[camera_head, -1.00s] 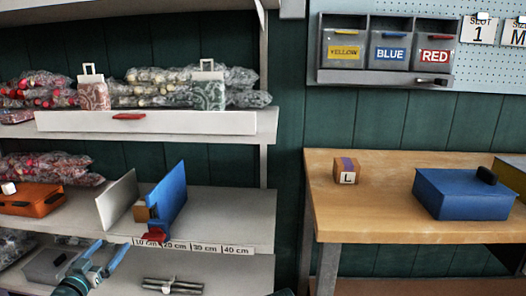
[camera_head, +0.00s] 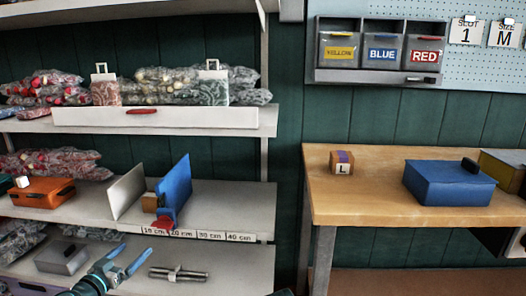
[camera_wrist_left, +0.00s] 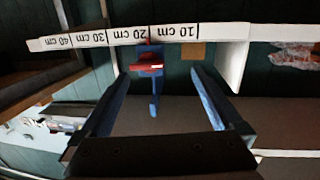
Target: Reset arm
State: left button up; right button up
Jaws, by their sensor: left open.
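My left gripper (camera_head: 126,262) is open and empty, low at the left in the head view, in front of the lower shelf. In the left wrist view its two blue fingers (camera_wrist_left: 176,100) stand wide apart with nothing between them touching. Beyond them shows a blue divider with a red clip (camera_wrist_left: 148,67), below the edge strip marked in centimetres (camera_wrist_left: 115,36). In the head view the blue divider (camera_head: 175,190) stands upright on the middle shelf, beside a small brown block (camera_head: 150,203) and a white panel (camera_head: 127,191). My right gripper is not seen.
An orange case (camera_head: 42,193) sits on the middle shelf. A grey box (camera_head: 62,258) and metal rods (camera_head: 178,273) lie on the lower shelf.

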pick_arm(q)
jog(key=s+d+f+m+g+h, duration=0.2)
jog(key=d+f+g, duration=0.35)
jog(key=d, duration=0.65)
jog(key=s+d+f+m+g+h, duration=0.15)
jog(key=d+f+g, duration=0.4)
jog(key=d, duration=0.75)
jog(key=s+d+f+n+g+y, duration=0.1)
jog(key=s+d+f+g+y, duration=0.15)
jog(key=s, duration=0.25)
jog(key=s+d+f+g+y+p, duration=0.1)
jog(key=s+d+f+y, duration=0.15)
jog(key=s, duration=0.25)
jog(key=s+d+f+n+g+y, duration=0.1)
jog(key=s+d+f+g+y, duration=0.1)
jog(key=s+y, duration=0.25)
notch_tip(320, 180, up, 37)
jog(key=h+p, duration=0.1)
jog(key=p, duration=3.7)
jog(key=shift+s+r, duration=0.15)
jog(key=shift+r, duration=0.05)
jog(key=shift+a, duration=0.1)
